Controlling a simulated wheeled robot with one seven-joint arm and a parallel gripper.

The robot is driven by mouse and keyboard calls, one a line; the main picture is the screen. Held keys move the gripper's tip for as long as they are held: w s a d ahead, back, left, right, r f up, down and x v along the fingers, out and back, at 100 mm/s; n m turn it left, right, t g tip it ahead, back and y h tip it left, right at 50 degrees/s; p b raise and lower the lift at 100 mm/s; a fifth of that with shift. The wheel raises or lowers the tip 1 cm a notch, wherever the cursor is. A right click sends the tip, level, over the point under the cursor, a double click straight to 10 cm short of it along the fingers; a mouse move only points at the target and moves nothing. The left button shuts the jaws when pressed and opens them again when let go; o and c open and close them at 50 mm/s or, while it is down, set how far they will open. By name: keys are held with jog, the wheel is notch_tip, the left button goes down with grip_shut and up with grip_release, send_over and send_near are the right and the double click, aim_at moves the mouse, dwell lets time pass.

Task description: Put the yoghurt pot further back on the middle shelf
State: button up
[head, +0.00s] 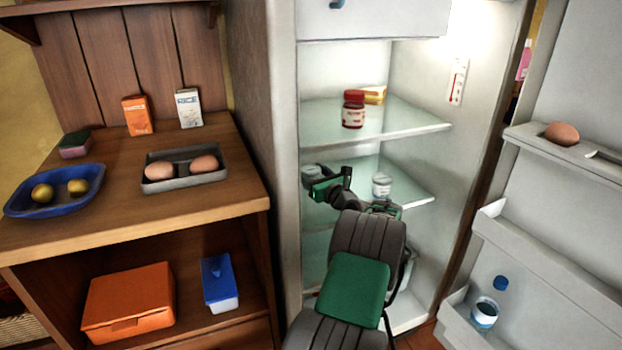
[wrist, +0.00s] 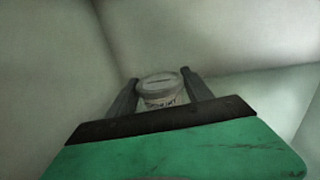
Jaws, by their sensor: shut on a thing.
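The yoghurt pot (head: 381,185) is small and white with a pale lid, in the open fridge at the middle glass shelf (head: 412,190). I cannot tell whether it touches the shelf or hangs just above it. In the wrist view the pot (wrist: 160,87) stands between the two dark fingers of my gripper (wrist: 160,77), which is shut on it. The lower part of the pot is hidden behind the green and black gripper body. In the head view my arm reaches into the fridge from below and hides part of the shelf.
The fridge door (head: 560,215) is open at the right, with an egg (head: 562,133) and a bottle (head: 485,313). A wooden counter (head: 120,205) stands left of the fridge.

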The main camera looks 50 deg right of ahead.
jog(key=o, duration=1.5)
jog(key=shift+r, duration=0.1)
jog(key=p+v, duration=0.3)
jog(key=v, duration=0.9)
jog(key=shift+s, duration=0.1)
